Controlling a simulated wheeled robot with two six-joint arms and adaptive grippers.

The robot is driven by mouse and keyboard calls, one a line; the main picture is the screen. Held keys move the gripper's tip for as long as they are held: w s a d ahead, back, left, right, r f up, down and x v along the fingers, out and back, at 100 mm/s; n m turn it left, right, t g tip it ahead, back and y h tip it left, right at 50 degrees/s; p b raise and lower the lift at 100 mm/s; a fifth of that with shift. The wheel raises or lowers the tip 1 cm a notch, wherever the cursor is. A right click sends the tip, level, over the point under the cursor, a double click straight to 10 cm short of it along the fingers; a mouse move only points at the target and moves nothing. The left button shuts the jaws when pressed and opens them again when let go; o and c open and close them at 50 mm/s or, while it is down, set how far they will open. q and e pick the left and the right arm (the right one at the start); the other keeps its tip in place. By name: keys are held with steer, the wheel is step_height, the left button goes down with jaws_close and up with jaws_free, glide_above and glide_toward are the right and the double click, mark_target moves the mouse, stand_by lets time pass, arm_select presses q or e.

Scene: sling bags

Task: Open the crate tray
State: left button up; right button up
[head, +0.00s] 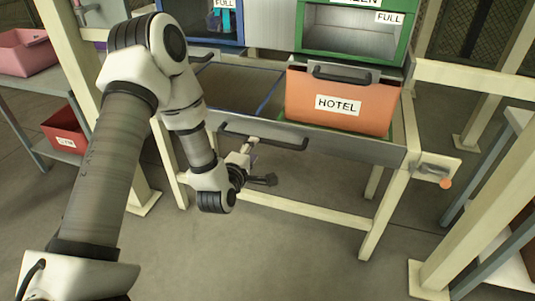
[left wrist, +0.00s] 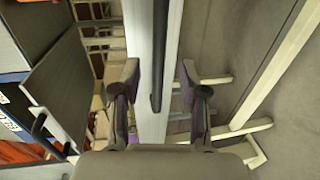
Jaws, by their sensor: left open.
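The crate tray (head: 350,142) is a grey metal pull-out tray with a long black handle (head: 262,141) on its front rail. An orange crate labelled HOTEL (head: 340,104) stands on its right part, and its left part is empty. My left gripper (head: 259,164) is open and empty, just in front of and slightly below the handle. In the left wrist view the black handle (left wrist: 158,50) runs upright in the picture between the spread fingers (left wrist: 159,78). I cannot tell whether the fingers reach around it. My right gripper is not in view.
Above the tray stand a blue-framed bay (head: 240,36) and a green-framed bay (head: 301,25), both labelled FULL. A latch with an orange knob (head: 446,183) sits at the right post. Pink (head: 25,50) and red (head: 65,136) bins are on the left shelves. The floor in front is clear.

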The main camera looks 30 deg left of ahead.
mark_target(260, 140)
arm_select(q)
steer(key=b+x, duration=0.1)
steer(key=x, duration=0.5)
steer(key=shift+w+f, duration=0.1)
steer(key=shift+w+a, duration=0.1)
steer(key=shift+w, duration=0.3)
steer(key=shift+c, duration=0.3)
jaws_close()
